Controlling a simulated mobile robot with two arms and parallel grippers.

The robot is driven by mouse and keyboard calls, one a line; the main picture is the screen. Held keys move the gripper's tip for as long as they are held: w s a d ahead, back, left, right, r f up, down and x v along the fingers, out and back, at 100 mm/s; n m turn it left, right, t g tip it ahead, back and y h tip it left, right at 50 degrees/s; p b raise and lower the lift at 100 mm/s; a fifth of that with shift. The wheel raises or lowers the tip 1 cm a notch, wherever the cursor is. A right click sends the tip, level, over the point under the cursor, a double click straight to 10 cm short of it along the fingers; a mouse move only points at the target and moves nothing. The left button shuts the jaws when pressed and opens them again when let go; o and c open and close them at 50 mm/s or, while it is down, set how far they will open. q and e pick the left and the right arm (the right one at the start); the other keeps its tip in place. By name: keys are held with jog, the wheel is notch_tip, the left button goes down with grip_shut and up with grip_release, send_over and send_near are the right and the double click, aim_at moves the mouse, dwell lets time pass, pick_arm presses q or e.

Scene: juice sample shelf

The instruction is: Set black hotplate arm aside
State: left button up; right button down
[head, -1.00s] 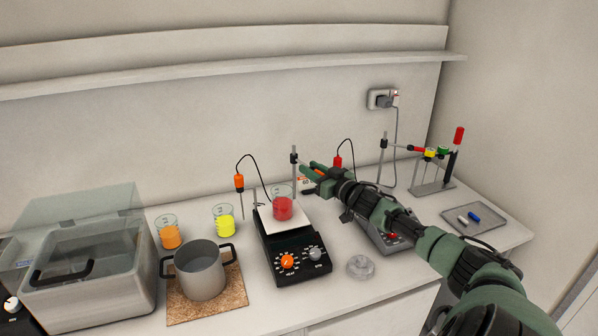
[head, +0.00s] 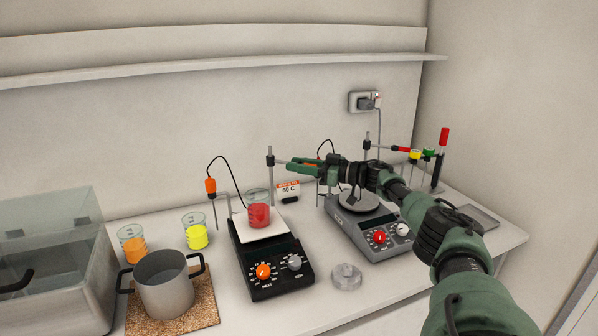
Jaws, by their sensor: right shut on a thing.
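The black hotplate (head: 270,262) stands mid-counter with a beaker of red liquid (head: 258,212) on its white top. Its upright rod (head: 270,180) rises behind it, with a black clamp near the top. A thin arm extends right from that clamp towards my right gripper (head: 292,166). My right gripper's green fingers are shut on this arm, just right of the rod, and cover most of it. An orange-topped probe (head: 210,187) on a black cable hangs left of the hotplate. My left gripper is out of view.
A grey hotplate (head: 372,237) stands close by on the right, below my right arm. A clear dish (head: 346,277) lies in front. A pot (head: 165,283), orange beaker (head: 132,243) and yellow beaker (head: 195,230) stand left. A small 60 C sign (head: 288,189) stands behind.

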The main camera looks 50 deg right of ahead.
dwell(0.6)
jog(key=c, duration=1.4)
grip_release()
jog(key=shift+w+f, duration=0.1)
jog(key=shift+w, duration=0.1)
jog(key=b+v, duration=0.2)
jog(key=v, duration=0.5)
jog(key=shift+s+d, duration=0.25)
jog(key=shift+s, duration=0.1)
jog(key=shift+s+f, duration=0.1)
